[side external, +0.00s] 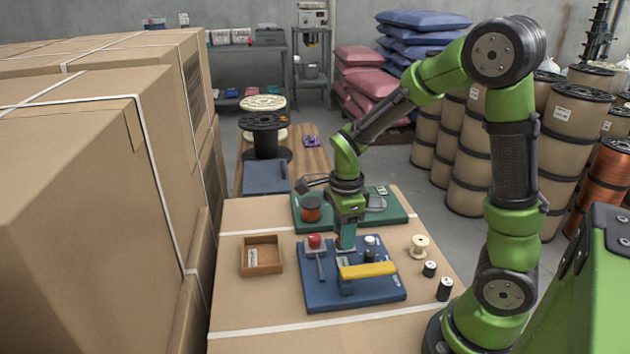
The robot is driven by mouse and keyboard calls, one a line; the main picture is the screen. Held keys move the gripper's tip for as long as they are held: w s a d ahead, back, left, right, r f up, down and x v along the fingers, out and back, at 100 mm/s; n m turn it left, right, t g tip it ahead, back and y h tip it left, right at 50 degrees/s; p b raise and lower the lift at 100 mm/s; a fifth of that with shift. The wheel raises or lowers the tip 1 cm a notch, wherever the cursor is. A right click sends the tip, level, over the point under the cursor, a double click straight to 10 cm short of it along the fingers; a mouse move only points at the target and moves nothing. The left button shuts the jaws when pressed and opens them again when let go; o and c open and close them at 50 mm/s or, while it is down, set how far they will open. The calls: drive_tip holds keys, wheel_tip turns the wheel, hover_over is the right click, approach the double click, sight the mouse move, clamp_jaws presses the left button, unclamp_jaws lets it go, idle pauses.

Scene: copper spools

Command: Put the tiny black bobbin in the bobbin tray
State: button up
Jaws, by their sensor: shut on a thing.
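My gripper (346,246) points down over the back part of the blue winder base (365,294). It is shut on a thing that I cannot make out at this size. Two small dark bobbins with pale tops stand upright on the cardboard at the right, one farther back (429,269) and one nearer (444,289). A small black-and-white piece (370,250) sits on the blue base just right of my gripper. An open brown wooden tray (262,268) with a white label inside stands left of the blue base, apart from my gripper. I see no bobbin in it.
The blue base carries a yellow bar (368,270) and a red-knobbed lever (315,242). Behind is a green board (398,216) with a copper spool (311,209). A cream spool (419,246) stands right. Tall cartons (80,190) wall the left. The cardboard's front is clear.

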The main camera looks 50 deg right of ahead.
drive_tip(key=shift+n, duration=0.4)
drive_tip(key=a, duration=0.2)
drive_tip(key=w+a, duration=0.1)
drive_tip(key=a, duration=0.4)
drive_tip(key=shift+w+a+f, duration=0.15)
drive_tip(key=shift+a+f, duration=0.1)
drive_tip(key=shift+a, duration=0.1)
hover_over(261, 259)
drive_tip(key=shift+f, duration=2.5)
drive_tip(key=shift+f, duration=0.3)
drive_tip(key=shift+f, duration=0.3)
drive_tip(key=o, duration=1.1)
drive_tip(key=shift+o, duration=0.2)
